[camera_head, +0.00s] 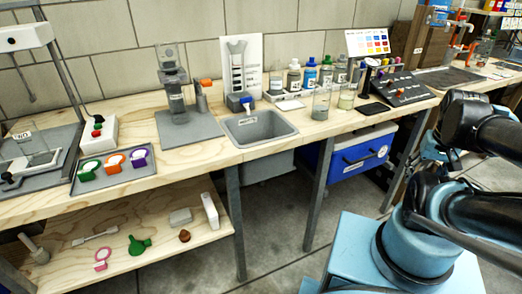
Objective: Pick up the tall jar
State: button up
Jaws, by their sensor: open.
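A tall clear glass jar (321,104) stands upright on the wooden bench, right of the grey sink and in front of the bottles. A shorter clear jar (347,98) with pale contents stands just right of it. I take the taller, left one as the tall jar. No gripper touches either jar. My arm shows at the right edge, folded above my blue base. My gripper is not visible; the arm runs out of the picture at the right.
Several bottles (294,76) stand close behind the jars. A dark phone-like slab (373,108) and a black control panel (404,88) lie to the right. The sink (258,128) is on the left. A blue cooler (360,152) sits under the bench. Clear bench lies before the jars.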

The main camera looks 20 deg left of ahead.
aim_at(324, 84)
jog(key=z, duration=0.6)
jog(key=k, duration=1.35)
